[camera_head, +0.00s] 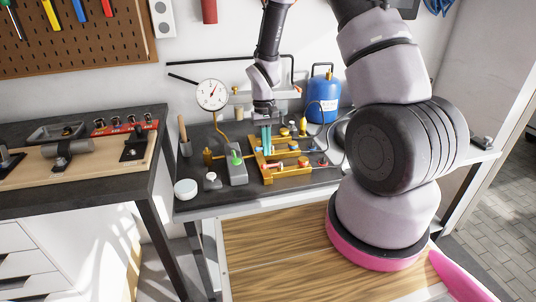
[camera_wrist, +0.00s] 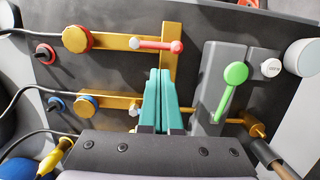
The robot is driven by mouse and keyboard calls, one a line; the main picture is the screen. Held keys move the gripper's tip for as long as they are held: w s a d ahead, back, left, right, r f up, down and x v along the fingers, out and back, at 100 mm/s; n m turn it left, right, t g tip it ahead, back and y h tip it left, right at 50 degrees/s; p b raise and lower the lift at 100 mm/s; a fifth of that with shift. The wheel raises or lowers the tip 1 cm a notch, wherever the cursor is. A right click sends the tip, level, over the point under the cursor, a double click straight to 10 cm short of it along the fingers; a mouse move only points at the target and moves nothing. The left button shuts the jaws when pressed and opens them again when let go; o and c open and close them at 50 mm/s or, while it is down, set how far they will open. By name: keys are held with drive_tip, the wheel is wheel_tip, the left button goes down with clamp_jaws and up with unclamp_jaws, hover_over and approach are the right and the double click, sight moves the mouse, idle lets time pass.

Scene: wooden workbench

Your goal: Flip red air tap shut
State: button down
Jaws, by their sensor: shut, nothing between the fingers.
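The red air tap has a red lever (camera_wrist: 160,45) with a rounded tip, mounted on a brass bar (camera_wrist: 115,41) in the wrist view. The lever lies roughly along the bar, pointing right. In the head view the red lever (camera_head: 273,167) shows at the front of the brass manifold (camera_head: 297,174). My gripper (camera_wrist: 160,73) has its teal fingers shut together and empty. The fingertips are just below the red lever in the wrist view; contact cannot be told. In the head view my gripper (camera_head: 267,150) points down over the manifold. The fingers hide part of the lower brass branch.
A grey block with a green lever (camera_wrist: 232,82) stands beside the manifold. Red (camera_wrist: 76,39) and blue (camera_wrist: 87,106) round fittings sit on the brass branches, with hoses nearby. A gauge (camera_head: 212,95) and blue tank (camera_head: 323,99) stand behind. The wooden front surface (camera_head: 275,245) is clear.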

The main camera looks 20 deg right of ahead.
sight(272, 165)
drive_tip(key=shift+s+f, duration=0.65)
drive_tip(key=shift+s, duration=0.35)
